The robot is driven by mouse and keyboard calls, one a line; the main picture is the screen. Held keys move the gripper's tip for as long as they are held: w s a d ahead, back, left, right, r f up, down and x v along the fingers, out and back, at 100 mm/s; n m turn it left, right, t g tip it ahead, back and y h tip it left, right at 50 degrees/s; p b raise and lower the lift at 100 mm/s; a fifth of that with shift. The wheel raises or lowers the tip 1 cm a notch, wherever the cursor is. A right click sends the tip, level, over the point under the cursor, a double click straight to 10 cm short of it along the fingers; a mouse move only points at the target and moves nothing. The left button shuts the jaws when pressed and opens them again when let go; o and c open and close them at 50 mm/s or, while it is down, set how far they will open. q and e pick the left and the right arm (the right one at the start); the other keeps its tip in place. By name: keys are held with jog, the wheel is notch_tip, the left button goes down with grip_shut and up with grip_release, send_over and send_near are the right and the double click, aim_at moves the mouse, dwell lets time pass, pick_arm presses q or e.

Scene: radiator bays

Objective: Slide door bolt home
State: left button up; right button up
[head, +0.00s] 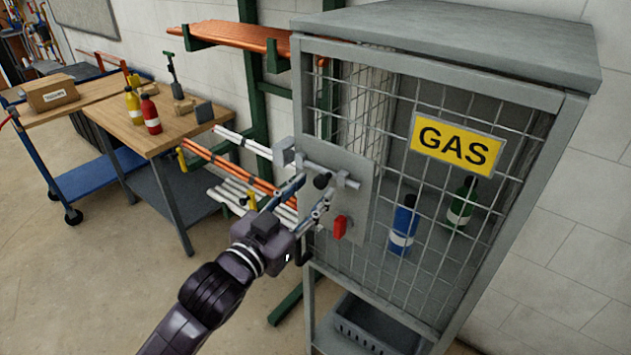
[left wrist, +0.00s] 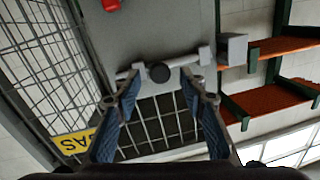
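The door bolt (head: 333,172) is a pale metal rod running across a grey plate (head: 350,205) on the mesh door of the gas cage. Its round black knob (head: 321,181) sticks out from the rod. A grey keeper block (head: 284,152) sits on the frame at the left end; it also shows in the left wrist view (left wrist: 233,49). My left gripper (head: 311,193) is open in front of the bolt. In the left wrist view the knob (left wrist: 160,72) lies ahead, between the spread fingertips (left wrist: 162,84), with no visible contact. My right gripper is out of view.
A red handle (head: 340,227) is on the plate below the bolt. Blue (head: 403,225) and green (head: 462,203) bottles stand inside the cage. A green rack with pipes (head: 240,185) stands close left, and a wooden table (head: 160,125) farther left.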

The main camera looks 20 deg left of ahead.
aim_at(321, 176)
pick_arm(q)
jog(key=shift+x, duration=1.15)
jog(key=shift+c, duration=0.5)
grip_shut()
